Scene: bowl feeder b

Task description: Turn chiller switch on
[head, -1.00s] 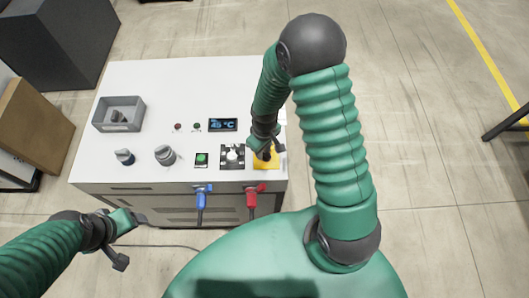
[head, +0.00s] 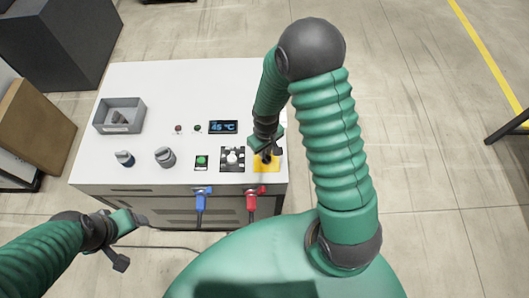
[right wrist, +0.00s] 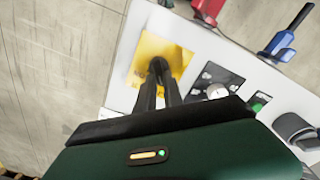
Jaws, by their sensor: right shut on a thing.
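The chiller is a white-topped cabinet (head: 190,85). A yellow switch plate (head: 274,167) sits at its front right corner, and the plate also shows in the right wrist view (right wrist: 146,50). A dark switch knob (right wrist: 157,64) is in the middle of the plate. My right gripper (head: 266,155) is over the plate, its fingers shut on the knob and partly hiding it. The knob's exact angle cannot be made out. My left gripper (head: 128,240) is open and empty, in front of the cabinet's left side.
A black dial plate with a white knob (head: 232,158), a green button (head: 202,161) and grey knobs (head: 165,157) lie left of the switch. A lit display (head: 223,127) is behind them. Blue (head: 201,193) and red (head: 252,193) handles stick out in front. A grey tray (head: 119,116) sits at left.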

